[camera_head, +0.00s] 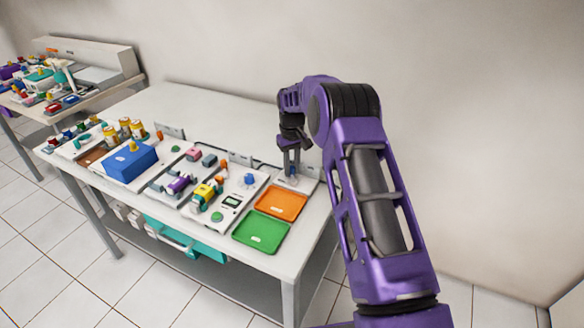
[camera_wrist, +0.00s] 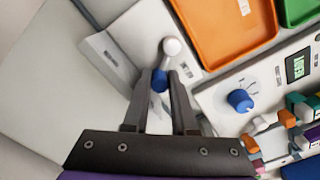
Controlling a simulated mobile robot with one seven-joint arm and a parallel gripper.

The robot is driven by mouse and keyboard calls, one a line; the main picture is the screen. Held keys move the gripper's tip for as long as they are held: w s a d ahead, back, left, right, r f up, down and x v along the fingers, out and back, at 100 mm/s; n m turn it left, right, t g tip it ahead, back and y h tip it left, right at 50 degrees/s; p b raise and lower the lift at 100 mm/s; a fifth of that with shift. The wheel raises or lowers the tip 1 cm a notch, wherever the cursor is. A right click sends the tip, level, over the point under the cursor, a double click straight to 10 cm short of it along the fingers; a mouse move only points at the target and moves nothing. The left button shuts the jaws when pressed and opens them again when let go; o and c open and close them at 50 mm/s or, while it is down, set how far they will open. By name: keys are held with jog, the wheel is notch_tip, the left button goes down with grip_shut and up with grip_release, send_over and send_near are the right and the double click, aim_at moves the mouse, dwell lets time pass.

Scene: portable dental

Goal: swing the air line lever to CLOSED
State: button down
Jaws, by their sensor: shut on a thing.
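The air line lever (camera_wrist: 159,80) appears in the wrist view as a short blue piece between my fingertips, just below a round white knob (camera_wrist: 172,47) on a pale panel (camera_wrist: 145,30). My gripper (camera_wrist: 158,86) is shut on the blue piece. In the head view my gripper (camera_head: 291,172) reaches down to the panel at the back right of the table, behind the orange tray. The fingers hide the lever there. I cannot read any OPEN or CLOSED marking, so the lever's setting is unclear.
An orange tray (camera_head: 281,203) and a green tray (camera_head: 262,232) lie in front of my gripper. A panel with a blue dial (camera_head: 250,180) and small display (camera_head: 231,201) is to the left. The wall stands close behind the table.

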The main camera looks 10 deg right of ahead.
jog(key=c, duration=0.7)
grip_release()
